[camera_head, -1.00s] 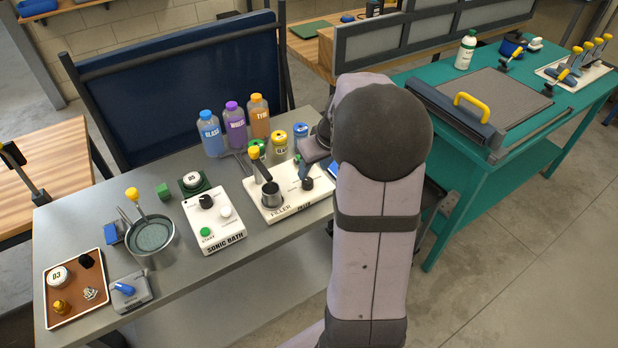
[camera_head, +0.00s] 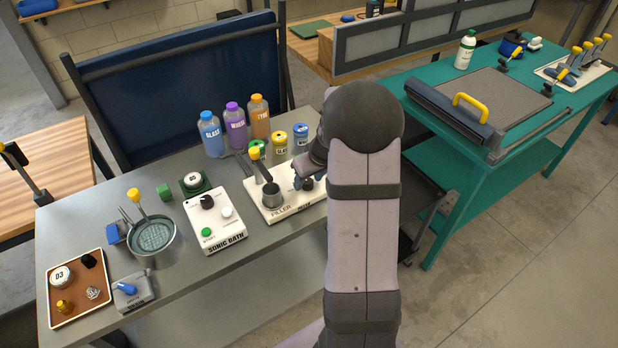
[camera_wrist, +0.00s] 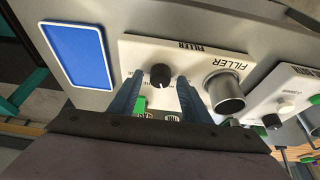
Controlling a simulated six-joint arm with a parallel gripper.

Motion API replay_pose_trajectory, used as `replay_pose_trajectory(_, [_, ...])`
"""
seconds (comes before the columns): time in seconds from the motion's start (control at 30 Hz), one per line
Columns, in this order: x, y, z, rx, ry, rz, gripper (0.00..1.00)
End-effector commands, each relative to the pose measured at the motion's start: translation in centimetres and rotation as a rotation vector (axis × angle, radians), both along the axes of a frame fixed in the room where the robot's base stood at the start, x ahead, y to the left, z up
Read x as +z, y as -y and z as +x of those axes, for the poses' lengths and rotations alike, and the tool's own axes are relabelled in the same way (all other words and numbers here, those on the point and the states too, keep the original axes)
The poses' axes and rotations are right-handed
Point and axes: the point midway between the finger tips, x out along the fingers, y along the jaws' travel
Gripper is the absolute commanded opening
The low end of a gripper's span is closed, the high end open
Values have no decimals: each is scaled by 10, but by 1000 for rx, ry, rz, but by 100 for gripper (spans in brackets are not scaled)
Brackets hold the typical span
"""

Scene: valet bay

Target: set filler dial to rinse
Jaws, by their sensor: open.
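The filler (camera_head: 258,209) is a white panel on the grey bench with a metal cup (camera_head: 272,194), a yellow-knobbed lever (camera_head: 254,154) and a black dial. In the wrist view the filler panel (camera_wrist: 197,60) shows the black dial (camera_wrist: 160,76) with a pale pointer mark, next to the metal cup (camera_wrist: 224,92). My gripper (camera_wrist: 160,92) is open, its two blue fingers on either side of the dial, with gaps to it visible. I cannot tell how far the fingertips are above the panel. The dial's printed labels are mostly hidden or too small to read.
The sonic bath box (camera_head: 216,220) stands left of the filler. Bottles (camera_head: 235,125) and small jars (camera_head: 280,142) stand behind it. A blue-topped rectangular pad (camera_wrist: 78,54) lies beside the filler panel. A brown tray (camera_head: 77,288) is at the bench's left end.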

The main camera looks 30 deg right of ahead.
Motion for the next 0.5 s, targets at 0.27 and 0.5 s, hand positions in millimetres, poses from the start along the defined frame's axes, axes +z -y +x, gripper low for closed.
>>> replay_pose_trajectory(0.27, [-1, 0, 0, 0, 0, 0, 32])
replay_pose_trajectory(0.5, [0, 0, 0, -1, 0, 0, 3])
